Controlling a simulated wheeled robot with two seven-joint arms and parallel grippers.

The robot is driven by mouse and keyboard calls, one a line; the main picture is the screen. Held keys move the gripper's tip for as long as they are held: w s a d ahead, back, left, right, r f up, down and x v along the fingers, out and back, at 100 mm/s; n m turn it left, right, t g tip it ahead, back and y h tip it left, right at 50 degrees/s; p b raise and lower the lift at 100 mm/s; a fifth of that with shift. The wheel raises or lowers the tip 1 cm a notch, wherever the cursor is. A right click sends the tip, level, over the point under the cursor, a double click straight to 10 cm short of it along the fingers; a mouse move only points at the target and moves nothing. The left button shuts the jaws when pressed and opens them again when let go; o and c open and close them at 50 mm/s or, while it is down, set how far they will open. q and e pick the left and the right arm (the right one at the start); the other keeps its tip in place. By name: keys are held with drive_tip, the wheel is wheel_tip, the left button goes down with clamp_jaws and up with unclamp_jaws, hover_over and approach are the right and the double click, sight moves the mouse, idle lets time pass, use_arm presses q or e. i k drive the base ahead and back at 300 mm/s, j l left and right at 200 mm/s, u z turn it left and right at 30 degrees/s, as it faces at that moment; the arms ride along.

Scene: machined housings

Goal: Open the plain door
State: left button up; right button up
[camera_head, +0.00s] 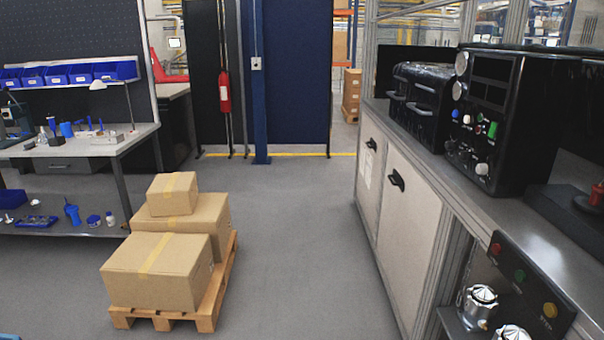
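The cabinet under the bench on the right has two white doors. The nearer door (408,235) is plain and larger in view, with a black handle (397,181) near its upper left. The farther door (367,190) bears a pale paper label (367,167) and has its own black handle (371,145). Both doors look shut, flush with the metal frame. Neither of my grippers is in view.
Cardboard boxes (160,272) stand on a wooden pallet (207,310) at the left of the aisle. The grey floor (300,240) between pallet and cabinet is clear. Black machines (510,115) stand on the benchtop. A button panel (530,285) juts out at the lower right.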

sight(410, 210)
drive_tip(key=i+z, duration=0.15)
drive_tip(key=i, duration=1.3)
drive_tip(key=i+z, duration=0.25)
drive_tip(key=i, duration=0.15)
drive_tip(key=i+j+z, duration=0.15)
drive_tip(key=i+z, duration=0.15)
drive_tip(key=i+j+z, duration=0.25)
drive_tip(key=i, duration=0.25)
drive_tip(key=i+j+z, duration=0.15)
drive_tip(key=i+z, duration=0.3)
drive_tip(key=i+j+z, duration=0.45)
drive_tip(key=k+l, duration=0.05)
drive_tip(key=l, duration=0.05)
